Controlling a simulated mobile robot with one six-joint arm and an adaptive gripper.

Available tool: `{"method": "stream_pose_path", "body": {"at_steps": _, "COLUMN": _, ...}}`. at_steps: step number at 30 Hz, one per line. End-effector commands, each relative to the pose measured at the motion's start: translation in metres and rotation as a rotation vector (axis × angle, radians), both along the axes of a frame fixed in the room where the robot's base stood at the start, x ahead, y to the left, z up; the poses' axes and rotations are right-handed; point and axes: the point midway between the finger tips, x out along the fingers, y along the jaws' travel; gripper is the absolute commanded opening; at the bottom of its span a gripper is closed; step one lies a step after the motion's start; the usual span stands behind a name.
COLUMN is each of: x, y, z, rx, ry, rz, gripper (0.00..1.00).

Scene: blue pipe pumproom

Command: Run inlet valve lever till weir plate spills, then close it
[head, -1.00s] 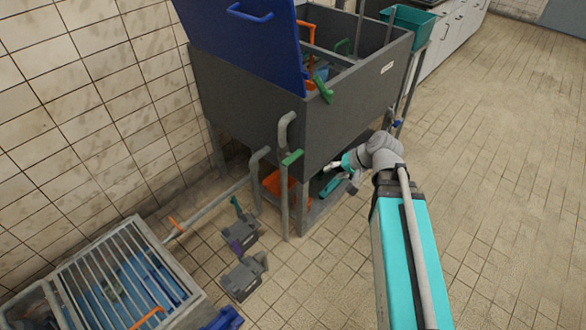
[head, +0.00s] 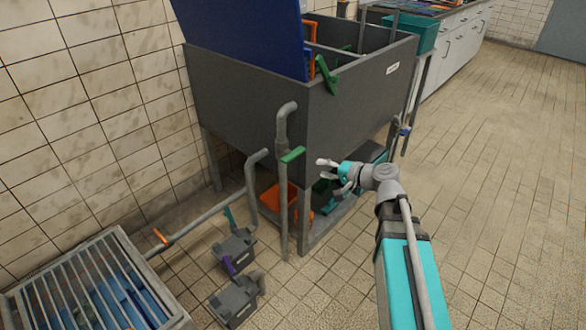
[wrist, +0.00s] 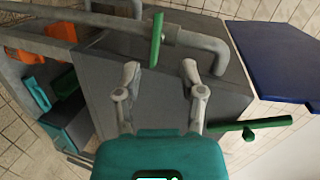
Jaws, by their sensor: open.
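A grey tank (head: 350,115) with a raised blue lid (head: 240,35) stands by the wall. A green lever (head: 293,154) sits on the vertical pipe at its front corner. A second green lever (head: 326,75) is on the tank's upper side. I cannot tell which is the inlet valve lever. My gripper (head: 330,177) is open and empty, right of the pipe lever and apart from it. In the wrist view the pipe lever (wrist: 156,38) shows beyond the gap between my fingers (wrist: 160,70); the other lever (wrist: 255,125) is right. The weir plate and water level cannot be made out.
A barred floor pit (head: 85,285) is at lower left, with an orange lever (head: 160,237) on the pipe beside it. Grey boxes (head: 235,300) stand on the floor. An orange bin (head: 275,200) is under the tank. The floor at right is clear.

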Motion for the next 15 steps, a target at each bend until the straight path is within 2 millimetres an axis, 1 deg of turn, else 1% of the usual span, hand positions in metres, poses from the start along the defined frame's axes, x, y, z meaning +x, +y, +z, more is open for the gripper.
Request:
{"method": "stream_pose_path", "body": {"at_steps": 1, "x": 0.004, "y": 0.0, "z": -0.016, "rx": 0.031, "ry": -0.005, "rz": -0.012, "gripper": 0.51}}
{"method": "stream_pose_path", "body": {"at_steps": 3, "x": 0.009, "y": -0.001, "z": -0.022, "rx": 0.076, "ry": -0.011, "rz": -0.031, "gripper": 0.51}}
{"method": "stream_pose_path", "body": {"at_steps": 9, "x": 0.022, "y": -0.005, "z": -0.038, "rx": 0.195, "ry": -0.023, "rz": -0.081, "gripper": 0.51}}
{"method": "stream_pose_path", "body": {"at_steps": 15, "x": 0.03, "y": -0.01, "z": -0.045, "rx": 0.275, "ry": -0.029, "rz": -0.116, "gripper": 0.51}}
